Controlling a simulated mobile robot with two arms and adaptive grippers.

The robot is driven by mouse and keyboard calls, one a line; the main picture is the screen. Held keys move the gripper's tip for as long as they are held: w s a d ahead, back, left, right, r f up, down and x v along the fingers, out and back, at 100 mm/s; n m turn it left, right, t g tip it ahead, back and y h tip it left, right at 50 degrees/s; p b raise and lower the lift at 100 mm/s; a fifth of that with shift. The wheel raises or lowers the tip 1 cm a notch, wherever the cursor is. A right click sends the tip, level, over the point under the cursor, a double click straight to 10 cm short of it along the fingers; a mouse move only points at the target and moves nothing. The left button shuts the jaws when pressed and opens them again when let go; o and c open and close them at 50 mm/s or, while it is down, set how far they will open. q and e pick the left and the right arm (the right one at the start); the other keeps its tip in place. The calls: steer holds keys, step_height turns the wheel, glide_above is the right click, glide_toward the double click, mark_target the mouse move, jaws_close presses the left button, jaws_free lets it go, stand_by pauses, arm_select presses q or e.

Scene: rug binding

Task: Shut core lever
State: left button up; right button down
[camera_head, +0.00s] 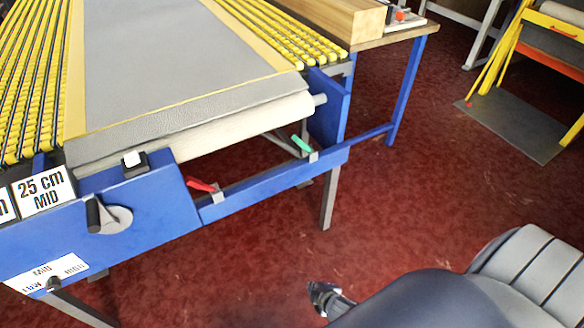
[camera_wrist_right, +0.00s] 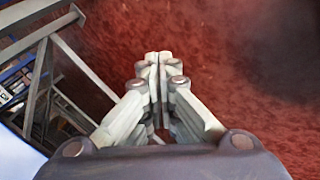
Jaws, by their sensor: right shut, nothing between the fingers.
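A red lever (camera_head: 201,185) and a green lever (camera_head: 301,144) stand on small grey brackets along the machine's blue front rail (camera_head: 265,186). I cannot tell from their looks which one is the core lever. A pale roll (camera_head: 210,129) lies behind the rail, with a grey core end (camera_head: 320,99) at its right. My right gripper (camera_head: 327,298) is low over the floor, in front of the machine and well apart from both levers. In the right wrist view its fingers (camera_wrist_right: 158,58) are together and empty. My left gripper is out of view.
A black-handled crank (camera_head: 99,214) and a black box with a white button (camera_head: 134,163) are on the blue housing. Grey machine legs (camera_head: 330,198) stand near my right gripper. The red floor (camera_head: 430,190) to the right is clear up to a grey mat (camera_head: 512,124).

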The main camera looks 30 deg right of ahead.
mark_target(303, 145)
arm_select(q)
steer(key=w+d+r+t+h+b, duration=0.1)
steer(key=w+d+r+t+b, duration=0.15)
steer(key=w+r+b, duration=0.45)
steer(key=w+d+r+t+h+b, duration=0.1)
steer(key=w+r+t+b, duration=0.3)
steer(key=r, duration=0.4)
arm_select(e)
steer(key=w+d+r+n+t+h, duration=0.1)
steer(key=w+r+n+t, duration=0.2)
steer(key=w+r, duration=0.4)
steer(key=w+d+r+n+t, duration=0.1)
steer(key=w+r+n+t, duration=0.25)
steer(key=w, duration=0.55)
arm_select(q)
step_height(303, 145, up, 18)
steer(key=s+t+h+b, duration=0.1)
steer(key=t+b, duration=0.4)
steer(key=b, duration=0.2)
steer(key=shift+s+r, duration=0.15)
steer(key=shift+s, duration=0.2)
arm_select(e)
steer(key=w+r+n+t+h, duration=0.1)
steer(key=w+r+n+t, duration=0.2)
steer(key=r, duration=1.4)
steer(key=shift+w+d+r+n+t+h, duration=0.15)
steer(key=shift+d+n+t+h, duration=0.2)
steer(key=shift+n+t, duration=0.85)
